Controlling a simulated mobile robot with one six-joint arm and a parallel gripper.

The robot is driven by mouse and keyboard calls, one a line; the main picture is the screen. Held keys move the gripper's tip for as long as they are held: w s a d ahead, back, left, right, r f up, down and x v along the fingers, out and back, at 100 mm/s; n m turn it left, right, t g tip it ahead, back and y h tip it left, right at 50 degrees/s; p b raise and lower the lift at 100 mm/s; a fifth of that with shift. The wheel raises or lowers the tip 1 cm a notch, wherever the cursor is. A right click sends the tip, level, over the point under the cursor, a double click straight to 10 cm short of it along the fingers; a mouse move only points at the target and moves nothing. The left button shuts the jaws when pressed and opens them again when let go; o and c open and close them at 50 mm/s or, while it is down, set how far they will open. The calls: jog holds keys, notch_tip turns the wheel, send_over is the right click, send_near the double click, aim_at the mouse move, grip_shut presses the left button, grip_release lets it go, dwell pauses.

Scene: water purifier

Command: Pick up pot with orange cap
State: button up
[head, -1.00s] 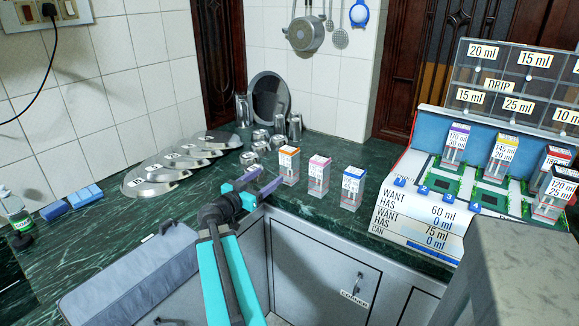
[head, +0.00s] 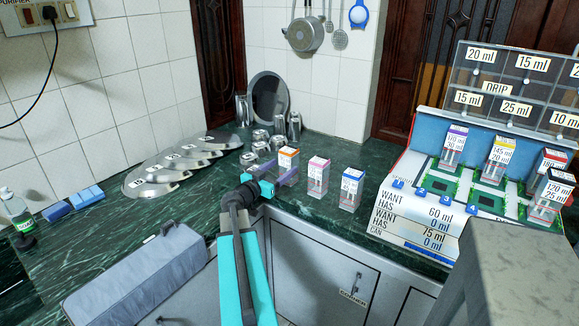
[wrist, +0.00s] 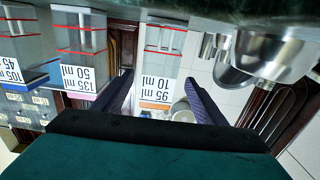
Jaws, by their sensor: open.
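The pot with the orange cap (head: 287,162) stands upright on the green counter, leftmost of three similar pots. My gripper (head: 277,172) is open just in front of it, with one purple finger towards each side of the pot. In the wrist view, which is upside down, the orange-capped pot (wrist: 160,62) labelled 95 ml and 10 ml appears between the two fingers of my gripper (wrist: 159,78). I cannot tell whether the fingers reach beside the pot. Its lower part is partly hidden in the head view.
A pink-capped pot (head: 318,178) and a blue-capped pot (head: 350,189) stand to the right. Steel cups (head: 261,145) stand close behind on the left, near several steel lids (head: 160,180). The dispenser station (head: 420,218) stands at the right.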

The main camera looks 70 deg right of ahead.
aim_at(285, 165)
dwell(0.3)
jog(key=shift+p+x, duration=1.15)
jog(key=shift+x, duration=1.5)
jog(key=shift+c, duration=0.2)
jog(key=c, duration=1.2)
jog(key=shift+o, duration=0.2)
jog(key=shift+r, duration=0.15)
